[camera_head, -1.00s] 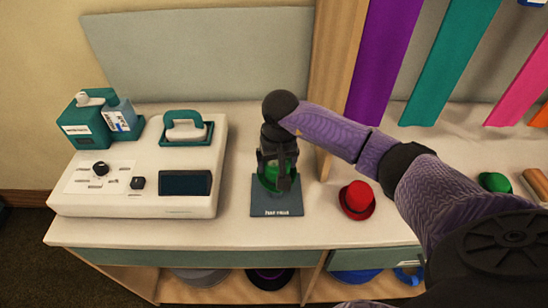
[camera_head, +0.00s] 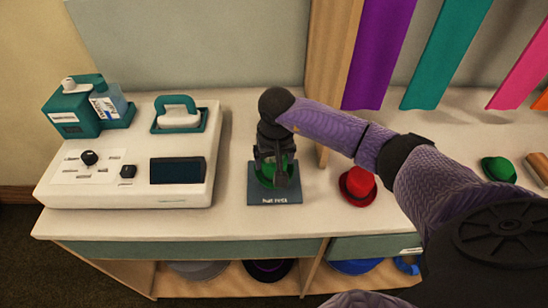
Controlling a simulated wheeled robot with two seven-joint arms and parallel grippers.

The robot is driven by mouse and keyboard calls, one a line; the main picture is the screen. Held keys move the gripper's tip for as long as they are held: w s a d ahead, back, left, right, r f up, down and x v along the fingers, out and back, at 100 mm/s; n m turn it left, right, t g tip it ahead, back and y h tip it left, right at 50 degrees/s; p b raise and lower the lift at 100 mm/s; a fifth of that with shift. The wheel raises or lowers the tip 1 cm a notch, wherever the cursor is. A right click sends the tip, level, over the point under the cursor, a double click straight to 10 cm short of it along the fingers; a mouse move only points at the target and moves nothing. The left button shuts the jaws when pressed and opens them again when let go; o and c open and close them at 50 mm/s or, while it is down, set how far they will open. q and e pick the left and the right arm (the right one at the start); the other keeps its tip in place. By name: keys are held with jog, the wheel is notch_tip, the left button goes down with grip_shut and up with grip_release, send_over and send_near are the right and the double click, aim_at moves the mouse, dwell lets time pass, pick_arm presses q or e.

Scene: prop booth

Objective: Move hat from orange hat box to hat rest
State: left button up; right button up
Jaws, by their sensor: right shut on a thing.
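A green hat (camera_head: 266,175) is over the dark blue-grey hat rest (camera_head: 275,197), a flat square pad with white lettering on its front edge. My right gripper (camera_head: 275,178) points down over the pad and is shut on this hat. The fingers hide part of the hat, and I cannot tell whether it touches the pad. My left gripper is not in view. No orange hat box shows in this view.
A red hat (camera_head: 358,186) sits right of the pad, and another green hat (camera_head: 498,170) lies farther right. A white machine (camera_head: 130,195) with teal parts stands left. A wooden post (camera_head: 333,80) rises behind. Hats lie on the shelf below, including a blue one (camera_head: 355,267).

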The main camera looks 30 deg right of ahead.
jog(key=shift+f, duration=0.1)
jog(key=shift+f+b, duration=0.8)
jog(key=shift+f, duration=0.05)
jog(key=shift+f, duration=0.1)
jog(key=shift+f+b, duration=0.5)
jog(key=shift+b, duration=0.15)
jog(key=o, duration=0.9)
